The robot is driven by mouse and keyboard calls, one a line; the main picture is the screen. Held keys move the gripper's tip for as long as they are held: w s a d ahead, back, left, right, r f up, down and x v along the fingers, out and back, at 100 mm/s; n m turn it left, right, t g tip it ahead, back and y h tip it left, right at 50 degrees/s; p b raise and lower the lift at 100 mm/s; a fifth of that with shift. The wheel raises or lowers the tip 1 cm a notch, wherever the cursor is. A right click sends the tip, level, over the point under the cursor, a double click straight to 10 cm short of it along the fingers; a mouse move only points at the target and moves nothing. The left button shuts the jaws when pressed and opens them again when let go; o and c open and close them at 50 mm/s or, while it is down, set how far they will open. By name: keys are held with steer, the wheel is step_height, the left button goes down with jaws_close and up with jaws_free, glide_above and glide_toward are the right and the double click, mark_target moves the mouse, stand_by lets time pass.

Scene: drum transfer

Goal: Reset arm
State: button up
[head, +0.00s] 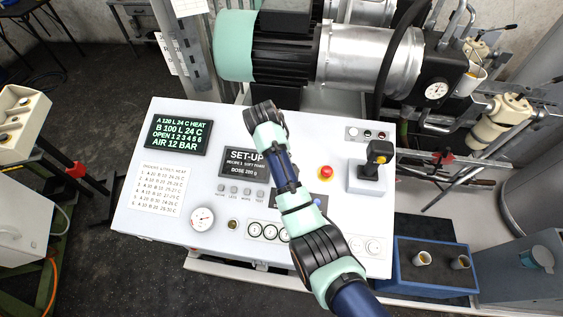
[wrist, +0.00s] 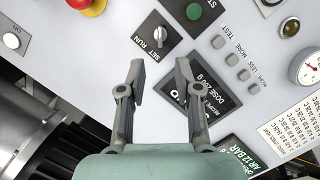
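My gripper (wrist: 162,70) has its two dark fingers spread apart with nothing between them in the wrist view. Behind the fingers is the mint gripper body. The SET-UP display (wrist: 205,97) is partly behind the right finger. In the head view my gripper (head: 288,182) is over the middle of the white control panel (head: 150,225), right of the SET-UP display (head: 247,163). My arm comes in from the lower right and hides part of the panel.
A red button (head: 326,172) and a joystick box (head: 369,180) are right of my arm. A green status screen (head: 178,134) and a gauge (head: 202,219) are at the panel's left. A large motor (head: 285,45) stands behind. A blue tray (head: 432,250) with cups lies right.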

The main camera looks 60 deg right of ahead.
stand_by(0.4)
steer(key=w+a+r+n+t+h, duration=0.1)
steer(key=w+a+t, duration=0.3)
steer(key=a, duration=0.5)
steer(key=w+a+r+n+t, duration=0.2)
steer(key=w+a, duration=0.4)
steer(key=a, duration=0.3)
steer(key=s+a+r+n+t+y, duration=0.1)
steer(key=a+r, duration=0.3)
steer(key=a, duration=0.4)
steer(key=s+a+r+n+t+y, duration=0.1)
steer(key=s+a+r+t, duration=0.2)
steer(key=a, duration=0.5)
steer(key=s+a+r+t+y, duration=0.1)
steer(key=s+a+r+t, duration=0.1)
steer(key=a+r+t, duration=0.2)
steer(key=a+r, duration=0.1)
steer(key=a, duration=0.2)
steer(key=shift+s+a+r+n, duration=0.2)
steer(key=shift+s+a+n, duration=0.1)
steer(key=shift+a+n, duration=0.1)
steer(key=shift+d, duration=0.1)
